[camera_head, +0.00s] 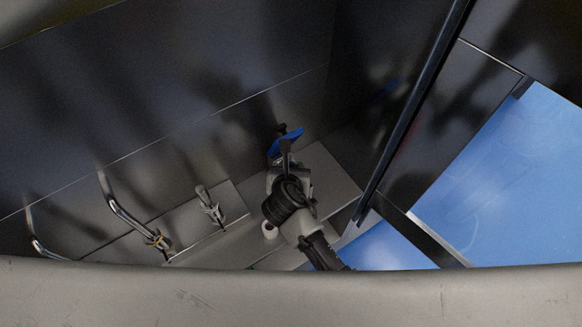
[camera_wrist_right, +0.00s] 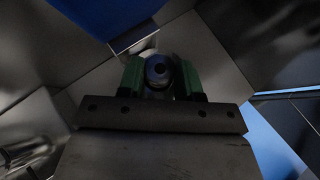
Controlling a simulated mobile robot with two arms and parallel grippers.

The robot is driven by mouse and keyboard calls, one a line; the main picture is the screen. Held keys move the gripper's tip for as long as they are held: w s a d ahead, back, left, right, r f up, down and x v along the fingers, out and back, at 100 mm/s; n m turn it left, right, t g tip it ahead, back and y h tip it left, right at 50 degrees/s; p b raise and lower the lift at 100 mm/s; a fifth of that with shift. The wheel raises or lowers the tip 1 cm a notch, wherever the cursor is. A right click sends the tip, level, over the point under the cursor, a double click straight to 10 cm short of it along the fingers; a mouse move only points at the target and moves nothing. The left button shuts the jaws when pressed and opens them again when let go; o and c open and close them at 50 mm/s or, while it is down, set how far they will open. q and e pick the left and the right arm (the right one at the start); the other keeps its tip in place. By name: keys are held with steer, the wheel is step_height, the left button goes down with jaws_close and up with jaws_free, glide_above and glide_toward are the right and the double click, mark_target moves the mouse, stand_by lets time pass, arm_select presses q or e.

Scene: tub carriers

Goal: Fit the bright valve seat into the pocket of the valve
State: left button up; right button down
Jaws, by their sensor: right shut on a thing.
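In the right wrist view, my right gripper (camera_wrist_right: 160,62) has its two green fingers closed on a small round grey piece with a dark centre, which looks like the valve seat (camera_wrist_right: 157,72). The fingers hide its sides. In the head view, my right arm comes up from the bottom middle, and the fingers and the held piece cannot be made out. A blue piece (camera_head: 285,142) shows at the far end of this arm. I cannot make out the valve or its pocket for sure. My left gripper is not in view.
Dark metal walls surround the arm. Bent metal pipes (camera_head: 125,212) and a small upright fitting (camera_head: 209,204) stand on the grey ledge to the left. A dark bar (camera_head: 415,105) runs slanting to the right of the arm. A blue surface (camera_head: 510,180) lies beyond it.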

steer(key=shift+f, duration=0.35)
steer(key=shift+f, duration=0.15)
steer(key=c, duration=0.7)
jaws_free()
steer(key=shift+f, duration=0.1)
steer(key=shift+c, duration=0.2)
steer(key=shift+s+f, duration=0.1)
steer(key=shift+f, duration=0.05)
steer(key=shift+r, duration=0.5)
steer(key=d+v, duration=0.1)
steer(key=v, duration=1.1)
steer(key=shift+a+r+b, duration=0.35)
steer(key=shift+a+b, duration=0.05)
steer(key=shift+a, duration=0.05)
